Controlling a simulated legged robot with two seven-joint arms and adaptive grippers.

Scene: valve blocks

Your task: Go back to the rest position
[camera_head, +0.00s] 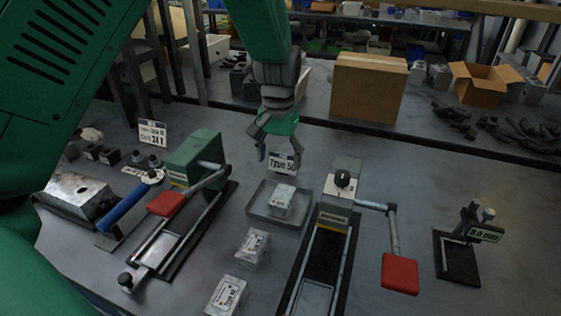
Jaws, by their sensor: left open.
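My left gripper (277,150) hangs from the green arm in the upper middle, fingers pointing down and apart, with nothing seen between them. It is above and behind a shallow metal tray (259,209). A small labelled valve block (283,197) sits in that tray. Another valve block (252,246) lies on the table in front of the tray, and a further one (227,295) lies nearer, at the bottom edge. My right gripper is not in view.
A green-headed fixture (195,157) with a red pad stands to the left. A black-knobbed fixture (341,187) with a red paddle (399,273) stands to the right. A small gauge stand (458,258) is at far right. A cardboard box (368,90) sits behind. Table between right fixtures is clear.

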